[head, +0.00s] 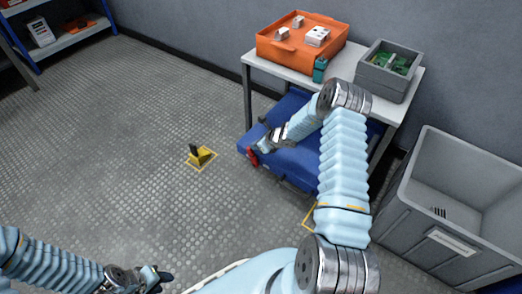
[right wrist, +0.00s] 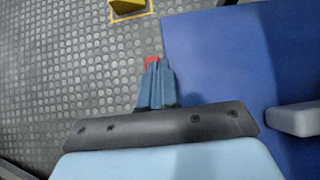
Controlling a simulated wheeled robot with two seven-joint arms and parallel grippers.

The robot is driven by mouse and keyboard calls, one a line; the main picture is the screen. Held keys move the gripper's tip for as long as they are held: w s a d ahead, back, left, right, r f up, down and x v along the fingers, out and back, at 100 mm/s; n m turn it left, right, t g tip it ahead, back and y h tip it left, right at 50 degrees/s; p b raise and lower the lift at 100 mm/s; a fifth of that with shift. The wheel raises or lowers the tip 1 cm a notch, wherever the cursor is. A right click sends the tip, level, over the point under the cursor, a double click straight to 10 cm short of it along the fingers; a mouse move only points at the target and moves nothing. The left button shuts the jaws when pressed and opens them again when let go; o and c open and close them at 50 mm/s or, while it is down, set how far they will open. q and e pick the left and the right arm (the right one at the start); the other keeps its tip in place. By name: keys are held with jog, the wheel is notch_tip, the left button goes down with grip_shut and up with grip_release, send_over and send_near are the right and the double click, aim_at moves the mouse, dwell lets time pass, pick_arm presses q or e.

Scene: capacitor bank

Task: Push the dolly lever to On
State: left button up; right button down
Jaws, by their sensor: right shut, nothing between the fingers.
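A blue dolly (head: 290,160) stands on the floor, partly under the table. Its small red lever (head: 252,157) sticks out at the left edge, and part of it shows red in the right wrist view (right wrist: 151,61). My right gripper (head: 259,148) is shut and empty, with its fingertips (right wrist: 154,72) right at the red lever. The fingers hide most of the lever in the wrist view, and I cannot tell whether they touch it. No On marking is readable. My left gripper (head: 163,276) is low at the bottom, far from the dolly; its jaw opening is unclear.
A table (head: 260,67) carries an orange tray (head: 275,50) and a grey bin (head: 380,82). A large grey crate (head: 400,190) stands at the right. A yellow block (head: 203,156) sits on the floor left of the dolly. The floor farther left is clear.

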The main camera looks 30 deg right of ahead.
jog(key=shift+w+a+b, duration=0.35)
jog(key=shift+w, duration=0.6)
jog(key=shift+r, duration=0.1)
notch_tip(320, 180, up, 9)
jog(key=s+d+p, duration=0.1)
jog(key=s+p, duration=0.2)
jog(key=p, duration=0.4)
jog(key=shift+r, duration=0.1)
